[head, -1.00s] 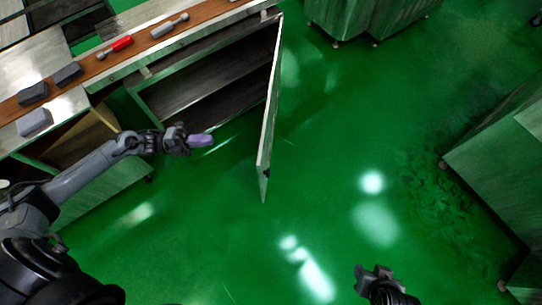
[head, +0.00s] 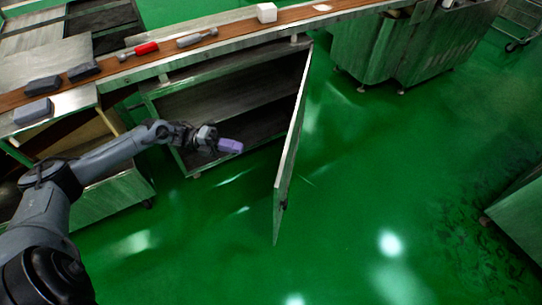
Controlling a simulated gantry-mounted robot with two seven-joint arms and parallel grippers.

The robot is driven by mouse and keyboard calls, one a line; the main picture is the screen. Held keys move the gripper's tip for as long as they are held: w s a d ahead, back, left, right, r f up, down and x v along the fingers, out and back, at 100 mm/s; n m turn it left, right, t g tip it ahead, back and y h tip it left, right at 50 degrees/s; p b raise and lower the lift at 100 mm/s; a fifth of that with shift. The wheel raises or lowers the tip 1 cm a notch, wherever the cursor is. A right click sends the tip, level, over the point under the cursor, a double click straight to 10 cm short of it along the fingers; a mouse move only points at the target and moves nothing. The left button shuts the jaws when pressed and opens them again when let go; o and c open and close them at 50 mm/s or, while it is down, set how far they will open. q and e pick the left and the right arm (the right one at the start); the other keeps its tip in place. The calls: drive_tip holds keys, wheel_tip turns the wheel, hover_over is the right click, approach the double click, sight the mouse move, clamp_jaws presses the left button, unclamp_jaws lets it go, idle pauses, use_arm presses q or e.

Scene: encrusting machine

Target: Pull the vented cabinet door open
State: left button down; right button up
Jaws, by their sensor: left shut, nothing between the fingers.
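The cabinet door (head: 293,147) stands swung wide open, seen almost edge-on, sticking out from the right side of the cabinet under the counter. Its vents cannot be made out at this angle. A small dark handle shows near its lower free end. The cabinet's dark interior (head: 225,104) with a shelf is exposed. My left gripper (head: 229,146) is shut and empty, its purple-looking tip in front of the cabinet opening, to the left of the door and apart from it. My right gripper is out of view.
The counter (head: 236,40) holds a red-handled tool (head: 139,50), a grey tool (head: 197,38), several grey blocks and a white block (head: 266,12). A green metal machine (head: 375,50) stands at the back right. The green floor right of the door is clear.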

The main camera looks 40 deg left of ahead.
use_arm(q)
drive_tip(key=b+x, duration=0.4)
drive_tip(key=x, duration=0.7)
drive_tip(key=shift+w+d, duration=0.15)
drive_tip(key=shift+d, duration=0.2)
drive_tip(key=shift+r, duration=0.1)
